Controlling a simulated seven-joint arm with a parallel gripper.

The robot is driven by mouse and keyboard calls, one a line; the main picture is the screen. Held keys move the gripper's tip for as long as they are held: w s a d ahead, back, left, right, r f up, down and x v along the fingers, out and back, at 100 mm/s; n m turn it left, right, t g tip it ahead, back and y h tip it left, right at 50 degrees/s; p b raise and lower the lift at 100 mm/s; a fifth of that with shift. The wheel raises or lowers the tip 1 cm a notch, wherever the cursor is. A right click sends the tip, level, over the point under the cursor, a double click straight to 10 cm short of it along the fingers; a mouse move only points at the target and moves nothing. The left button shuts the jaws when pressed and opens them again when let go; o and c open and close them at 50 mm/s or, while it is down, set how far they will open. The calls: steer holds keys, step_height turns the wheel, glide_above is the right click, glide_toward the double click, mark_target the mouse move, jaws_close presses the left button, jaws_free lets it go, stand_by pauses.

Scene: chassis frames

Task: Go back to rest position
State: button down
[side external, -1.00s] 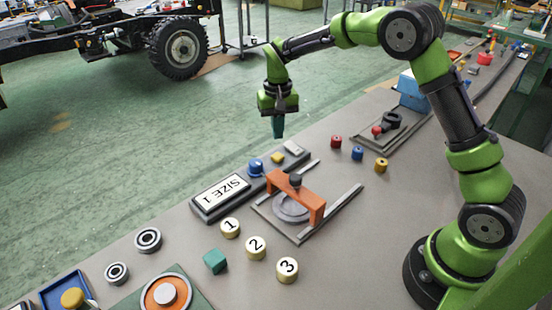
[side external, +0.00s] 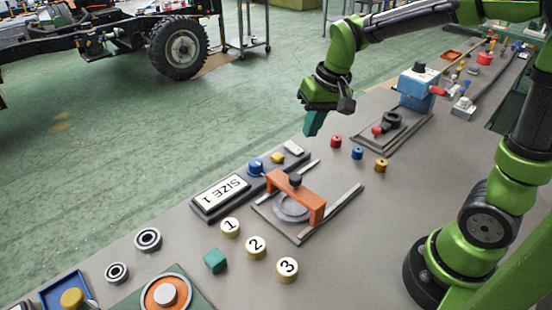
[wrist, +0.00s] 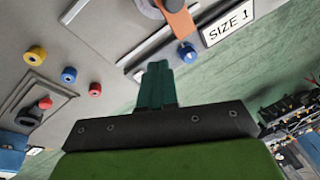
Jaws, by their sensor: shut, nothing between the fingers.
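My gripper (side external: 311,124) is in the air above the far edge of the workbench, beyond the small red, blue and yellow cylinders. Its teal fingers are shut together with nothing between them, and they point down, slightly tilted. In the wrist view the shut fingers (wrist: 155,85) show in the middle, apart from everything on the bench (side external: 400,225).
A "SIZE 1" panel (side external: 221,193) and an orange bridge fixture (side external: 296,194) stand left of centre. Numbered discs (side external: 255,247) and a green cube (side external: 215,261) lie in front. A blue block device (side external: 416,92) stands at the back right. Bare bench lies right of the fixture.

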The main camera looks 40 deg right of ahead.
steer(key=s+r+t, duration=0.2)
steer(key=s+r, duration=0.1)
steer(key=s, duration=0.3)
steer(key=s+a+r+t, duration=0.1)
steer(key=s+r+t, duration=0.1)
steer(key=s, duration=0.5)
steer(key=shift+a+r+n+t+y, duration=0.25)
steer(key=shift+r+n+t+y, duration=0.05)
steer(key=shift+r, duration=0.15)
